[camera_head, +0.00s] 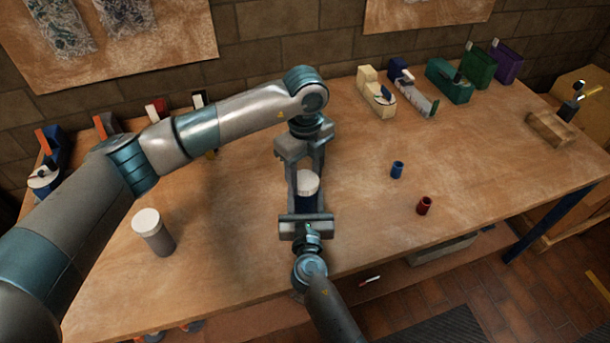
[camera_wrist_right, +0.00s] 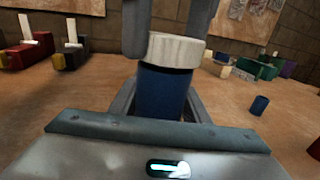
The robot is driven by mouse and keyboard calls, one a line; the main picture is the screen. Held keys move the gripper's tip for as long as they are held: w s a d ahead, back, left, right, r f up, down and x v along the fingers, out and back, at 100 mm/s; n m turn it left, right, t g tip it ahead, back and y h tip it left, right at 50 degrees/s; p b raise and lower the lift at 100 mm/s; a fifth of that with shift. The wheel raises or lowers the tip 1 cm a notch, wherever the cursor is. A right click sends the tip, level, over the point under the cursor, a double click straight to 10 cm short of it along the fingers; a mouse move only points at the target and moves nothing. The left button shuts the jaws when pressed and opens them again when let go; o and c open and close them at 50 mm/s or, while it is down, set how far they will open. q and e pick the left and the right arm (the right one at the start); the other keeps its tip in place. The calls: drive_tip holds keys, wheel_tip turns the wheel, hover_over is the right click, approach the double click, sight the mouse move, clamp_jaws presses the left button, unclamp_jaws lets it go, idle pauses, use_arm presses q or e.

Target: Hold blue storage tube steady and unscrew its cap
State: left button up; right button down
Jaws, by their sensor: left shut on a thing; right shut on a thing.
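The blue storage tube (camera_head: 306,201) stands upright near the middle of the table, with a white cap (camera_head: 308,183) on top. In the right wrist view the blue tube (camera_wrist_right: 163,90) and its white cap (camera_wrist_right: 175,49) show close up. My left gripper (camera_head: 306,178) reaches down from behind and is shut on the cap; its fingers also show above the cap in the wrist view. My right gripper (camera_head: 306,206) comes from the front edge and is shut on the tube's body, below the cap. The tube's base is hidden by my right gripper.
A grey tube with a white cap (camera_head: 152,231) stands at the left on the table (camera_head: 400,240). A small blue cup (camera_head: 397,170) and a dark red cup (camera_head: 424,205) stand at the right. Several coloured holders line the back. A wooden block (camera_head: 550,129) lies far right.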

sight(305, 180)
use_arm(q)
drive_tip(key=shift+r, duration=2)
use_arm(e)
drive_tip(key=c, duration=0.9)
unclamp_jaws()
use_arm(q)
wheel_tip(305, 180, down, 2)
drive_tip(key=shift+f+b, duration=0.1)
drive_tip(key=shift+b, duration=0.95)
use_arm(e)
drive_tip(key=s, duration=1)
drive_tip(key=shift+s+d+f, duration=0.15)
drive_tip(key=shift+s, duration=0.85)
